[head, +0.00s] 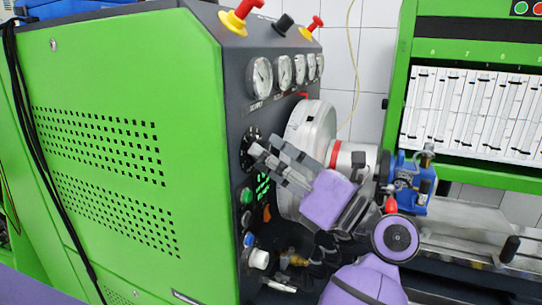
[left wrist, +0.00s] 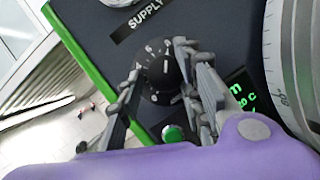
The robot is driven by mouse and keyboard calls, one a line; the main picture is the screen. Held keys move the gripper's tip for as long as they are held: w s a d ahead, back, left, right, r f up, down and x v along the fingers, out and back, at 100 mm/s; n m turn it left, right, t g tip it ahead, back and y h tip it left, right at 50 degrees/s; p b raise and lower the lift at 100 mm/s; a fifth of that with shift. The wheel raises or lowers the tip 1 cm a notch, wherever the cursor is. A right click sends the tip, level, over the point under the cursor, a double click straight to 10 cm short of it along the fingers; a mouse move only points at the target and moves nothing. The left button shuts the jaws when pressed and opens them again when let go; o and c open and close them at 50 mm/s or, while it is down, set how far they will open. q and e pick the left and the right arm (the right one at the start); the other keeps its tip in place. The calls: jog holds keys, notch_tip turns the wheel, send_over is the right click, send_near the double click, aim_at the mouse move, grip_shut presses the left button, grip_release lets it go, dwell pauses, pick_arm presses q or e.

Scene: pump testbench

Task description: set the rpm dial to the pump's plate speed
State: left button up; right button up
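The rpm dial (head: 249,147) is a round black knob with white numerals on the dark control panel. In the left wrist view the dial (left wrist: 159,73) shows the numerals 4, 5 and 6 near its top. My left gripper (head: 262,152) reaches the panel at the dial. In the left wrist view its grey fingers (left wrist: 158,60) stand apart, one on each side of the dial; I cannot tell whether they touch it. A blue pump (head: 408,184) is mounted on the bench at the right; no plate is readable. My right gripper is not in view.
A green lit display (head: 263,187) and a green button (head: 246,196) sit below the dial. Several gauges (head: 260,78) line the panel above. A large metal disc (head: 310,130) stands close to the right. The green cabinet (head: 110,120) fills the left.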

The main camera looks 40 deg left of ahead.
pick_arm(q)
jog(key=shift+o, duration=0.2)
jog(key=shift+s, duration=0.15)
jog(key=v, duration=1.2)
